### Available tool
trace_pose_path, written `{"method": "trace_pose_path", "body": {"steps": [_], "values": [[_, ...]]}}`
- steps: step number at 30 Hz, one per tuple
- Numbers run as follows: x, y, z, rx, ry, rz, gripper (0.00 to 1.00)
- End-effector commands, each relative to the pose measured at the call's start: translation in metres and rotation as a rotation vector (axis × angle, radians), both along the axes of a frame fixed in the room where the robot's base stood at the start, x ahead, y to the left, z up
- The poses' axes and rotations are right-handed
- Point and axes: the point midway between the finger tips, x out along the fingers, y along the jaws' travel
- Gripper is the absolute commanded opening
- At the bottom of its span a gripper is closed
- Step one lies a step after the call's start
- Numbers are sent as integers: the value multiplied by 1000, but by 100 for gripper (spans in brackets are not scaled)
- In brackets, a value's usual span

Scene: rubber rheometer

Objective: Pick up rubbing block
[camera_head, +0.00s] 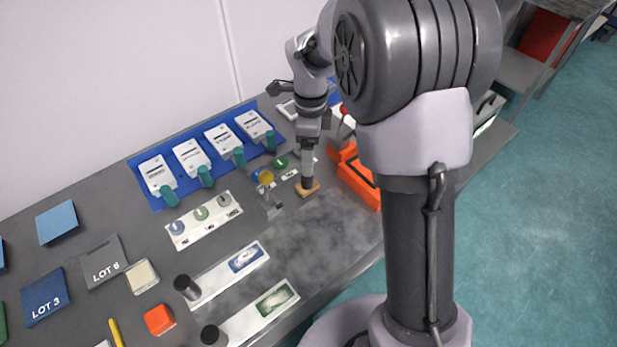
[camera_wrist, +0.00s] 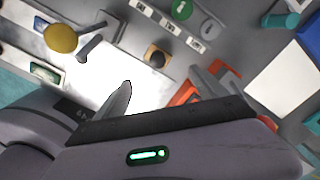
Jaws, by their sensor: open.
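The rubbing block (camera_head: 308,189) appears to be the small tan wooden block with a dark upright part above it, standing on the grey bench just left of the orange case. In the wrist view, the block (camera_wrist: 157,57) shows its dark round top and a tan edge, lying ahead between my fingers. My gripper (camera_head: 309,148) points down above the block in the head view. In the wrist view, my gripper (camera_wrist: 163,88) is open, with its fingers apart. The head view does not clearly show whether the fingers touch the block.
An orange case (camera_head: 357,178) stands close on the right. A yellow disc (camera_head: 265,177) on a small grey stand is close on the left. A blue mat (camera_head: 152,190) with several white devices lies behind. Two black cylinders (camera_head: 187,288) stand front left.

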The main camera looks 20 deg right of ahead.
Motion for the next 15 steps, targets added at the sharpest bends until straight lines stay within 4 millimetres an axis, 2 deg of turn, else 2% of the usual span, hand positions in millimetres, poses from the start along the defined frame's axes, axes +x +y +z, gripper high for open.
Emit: {"method": "trace_pose_path", "body": {"steps": [1,4,6,13,15], "values": [[-1,0,-23,0,4,1,82],[-1,0,-49,0,2,1,82],[0,0,-61,0,1,1,82],[-1,3,-83,-1,0,3,82],[-2,7,-97,-1,0,3,82]]}}
